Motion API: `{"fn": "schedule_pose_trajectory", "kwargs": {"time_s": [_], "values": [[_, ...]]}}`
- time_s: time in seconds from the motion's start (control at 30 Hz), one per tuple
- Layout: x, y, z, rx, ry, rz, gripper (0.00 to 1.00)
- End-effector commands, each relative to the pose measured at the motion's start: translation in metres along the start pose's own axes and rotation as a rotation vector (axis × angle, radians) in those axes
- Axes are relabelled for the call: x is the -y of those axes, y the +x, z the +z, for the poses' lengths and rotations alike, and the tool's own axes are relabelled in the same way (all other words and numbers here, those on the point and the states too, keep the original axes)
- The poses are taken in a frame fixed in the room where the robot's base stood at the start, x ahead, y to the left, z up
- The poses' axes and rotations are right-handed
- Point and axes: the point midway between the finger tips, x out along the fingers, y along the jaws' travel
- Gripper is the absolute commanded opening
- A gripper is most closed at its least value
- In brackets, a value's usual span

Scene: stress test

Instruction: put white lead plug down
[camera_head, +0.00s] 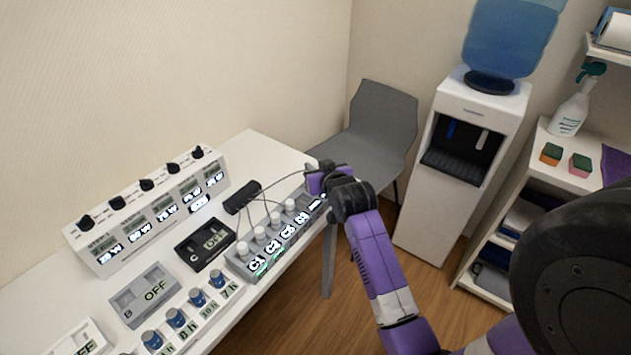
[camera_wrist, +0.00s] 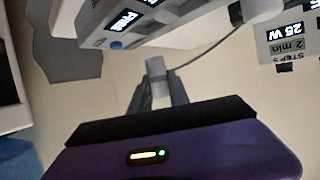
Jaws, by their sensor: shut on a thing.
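My gripper (camera_wrist: 160,92) is shut on a white lead plug (camera_wrist: 156,69), which shows pale grey between the fingertips in the wrist view. A thin grey cable (camera_wrist: 203,52) runs from the plug toward the right. In the head view my purple gripper (camera_head: 320,180) is by the far right end of the table, just beyond the grey labelled unit (camera_head: 240,266). The held plug cannot be made out there. Several similar white plugs (camera_head: 260,234) stand upright along the top of that unit, with cables leading to a black cylinder (camera_head: 242,197).
The white table (camera_head: 252,150) also bears a white panel with black knobs (camera_head: 148,213), a black OFF box (camera_head: 205,244), a grey OFF box (camera_head: 145,294) and blue knobs (camera_head: 197,297). A grey chair (camera_head: 383,120) and a water dispenser (camera_head: 460,150) stand beyond. The table's back right corner is clear.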

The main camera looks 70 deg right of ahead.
Motion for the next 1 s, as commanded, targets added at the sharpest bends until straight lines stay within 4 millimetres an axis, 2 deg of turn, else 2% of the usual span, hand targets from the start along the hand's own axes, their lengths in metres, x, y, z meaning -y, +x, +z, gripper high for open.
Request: {"fn": "schedule_pose_trajectory", "kwargs": {"time_s": [0.17,0.43,0.87,0.9,1.0], "values": [[0.000,0.005,0.012,0.000,0.000,-0.001,0.00],[0.000,0.018,0.044,0.001,0.000,0.000,0.00],[0.001,0.021,0.050,-0.001,0.000,-0.001,0.00],[0.001,0.021,0.050,-0.001,0.000,-0.001,0.24],[0.001,0.021,0.050,-0.001,0.000,-0.001,0.43]]}}
